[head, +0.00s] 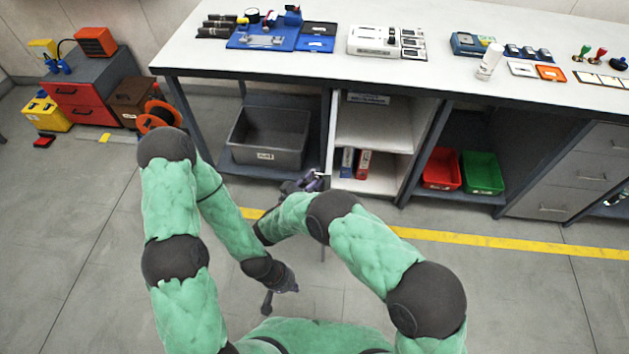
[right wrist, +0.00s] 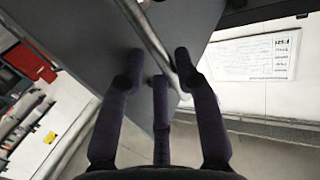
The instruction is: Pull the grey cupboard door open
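The cupboard (head: 346,187) under the workbench stands open at the front, with white shelves and binders inside. Its grey door (right wrist: 80,45) shows in the right wrist view as a flat panel swung out from the cupboard; in the head view it is seen nearly edge-on. A metal bar handle (right wrist: 152,38) crosses the door. My right gripper (head: 316,180) is at the handle; in the right wrist view its fingers (right wrist: 158,62) stand apart with the bar passing between them, and visible space beside it. My left gripper (head: 282,285) hangs low, clear of the cupboard; its fingers are unclear.
A grey bin (head: 268,160) sits under the bench left of the cupboard. A red bin (head: 442,168) and a green bin (head: 482,173) are to its right. A yellow floor line (head: 480,239) runs before the bench. The floor at right is clear.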

